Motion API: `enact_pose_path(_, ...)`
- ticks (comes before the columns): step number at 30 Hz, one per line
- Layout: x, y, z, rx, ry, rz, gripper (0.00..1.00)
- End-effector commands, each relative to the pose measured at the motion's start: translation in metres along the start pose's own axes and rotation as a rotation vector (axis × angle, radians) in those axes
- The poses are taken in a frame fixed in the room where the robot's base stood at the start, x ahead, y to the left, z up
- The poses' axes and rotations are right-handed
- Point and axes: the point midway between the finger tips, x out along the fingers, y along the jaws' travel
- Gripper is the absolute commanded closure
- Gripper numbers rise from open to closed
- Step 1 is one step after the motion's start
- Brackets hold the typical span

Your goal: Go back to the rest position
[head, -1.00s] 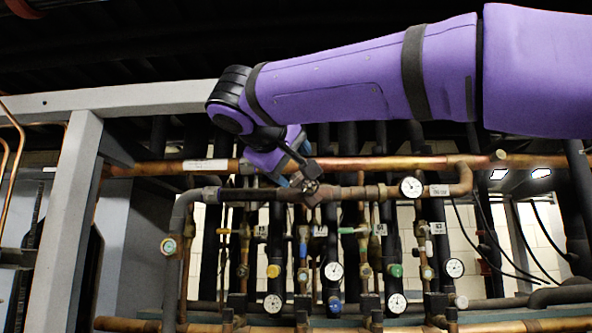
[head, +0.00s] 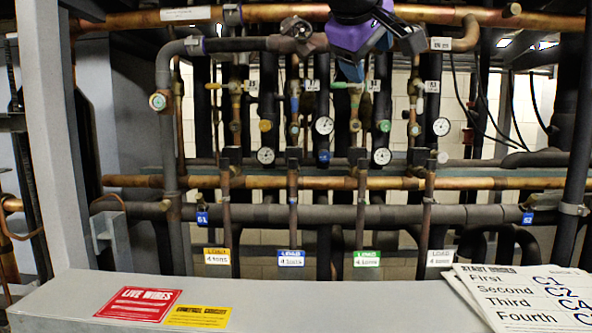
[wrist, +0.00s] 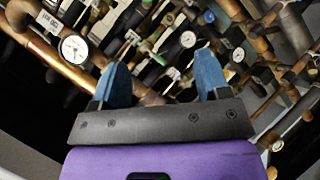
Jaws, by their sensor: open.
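My gripper (head: 350,72) hangs at the top of the head view, in front of the upper pipes of the rack and right of the middle. Its purple body shows there, and the rest of my arm is out of the picture. In the wrist view my gripper (wrist: 162,80) has its two blue fingers wide apart with nothing between them. Valves and a gauge (wrist: 188,39) show beyond the fingertips. I cannot tell how far the fingertips are from the pipes.
Copper and dark pipes with gauges (head: 323,125) and coloured valves fill the rack. A grey beam (head: 260,300) crosses the front, with a red sign (head: 138,304), a yellow sign (head: 197,317) and a white list board (head: 530,296). A grey post (head: 55,130) stands at left.

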Motion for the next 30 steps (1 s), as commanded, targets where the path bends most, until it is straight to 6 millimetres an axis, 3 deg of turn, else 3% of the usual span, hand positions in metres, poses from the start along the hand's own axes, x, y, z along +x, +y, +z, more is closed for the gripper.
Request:
enact_pose_path(1,0.011,0.003,0.033,0.021,-0.04,-0.037,0.31)
enact_pose_path(8,0.043,-0.019,0.17,0.158,-0.19,-0.241,0.31)
enact_pose_path(12,0.049,-0.048,0.248,0.291,-0.26,-0.355,0.31)
enact_pose_path(18,0.047,-0.1,0.339,0.511,-0.325,-0.482,0.31)
enact_pose_path(24,0.044,-0.137,0.382,0.66,-0.346,-0.542,0.31)
enact_pose_path(30,0.044,-0.145,0.389,0.694,-0.347,-0.555,0.31)
